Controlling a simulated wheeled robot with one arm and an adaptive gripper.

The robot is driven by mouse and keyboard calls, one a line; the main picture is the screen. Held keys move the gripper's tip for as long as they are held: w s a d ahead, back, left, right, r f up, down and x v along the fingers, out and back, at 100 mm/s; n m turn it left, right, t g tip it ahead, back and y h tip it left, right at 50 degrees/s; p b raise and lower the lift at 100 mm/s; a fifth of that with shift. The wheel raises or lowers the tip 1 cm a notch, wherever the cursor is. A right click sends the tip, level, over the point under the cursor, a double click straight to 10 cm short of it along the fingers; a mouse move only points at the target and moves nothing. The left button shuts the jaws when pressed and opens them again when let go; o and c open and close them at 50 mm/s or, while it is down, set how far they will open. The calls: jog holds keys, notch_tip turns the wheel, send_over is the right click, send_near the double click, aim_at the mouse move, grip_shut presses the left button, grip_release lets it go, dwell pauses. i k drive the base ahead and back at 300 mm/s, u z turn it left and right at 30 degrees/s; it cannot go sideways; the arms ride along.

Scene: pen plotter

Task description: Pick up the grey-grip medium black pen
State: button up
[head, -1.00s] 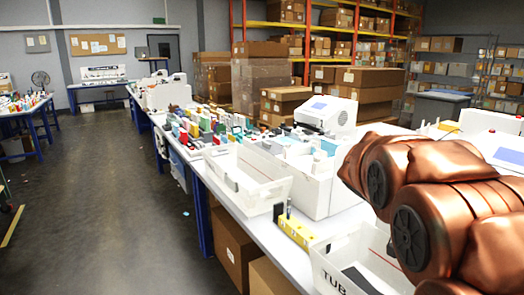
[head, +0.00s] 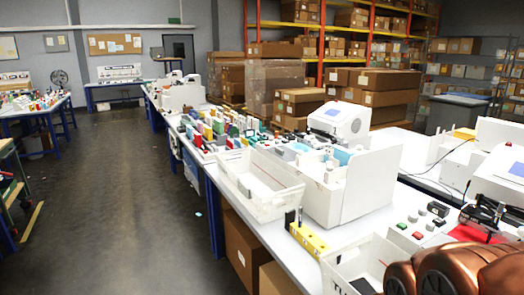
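A yellow block (head: 311,240) lies near the front edge of the white table. A thin dark upright thing (head: 300,216) stands at its far end, and a flat black piece (head: 290,219) is beside it. I cannot tell whether either is a pen, and no grey grip can be made out. A black device that may be the pen plotter (head: 485,213) stands at the right edge, with a red surface (head: 473,233) beside it. My gripper is not in view; only copper-coloured links of my arm show at the lower right.
A white bin (head: 345,258) is partly hidden by my arm. An empty white tray (head: 240,190) and a large white machine (head: 372,185) stand farther along the table. Small buttons (head: 412,218) sit right of the machine. Floor to the left (head: 130,200) is clear.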

aim_at(497, 217)
jog(key=k, duration=0.45)
jog(key=u, duration=0.45)
jog(key=i, duration=1.8)
jog(key=z, duration=2.05)
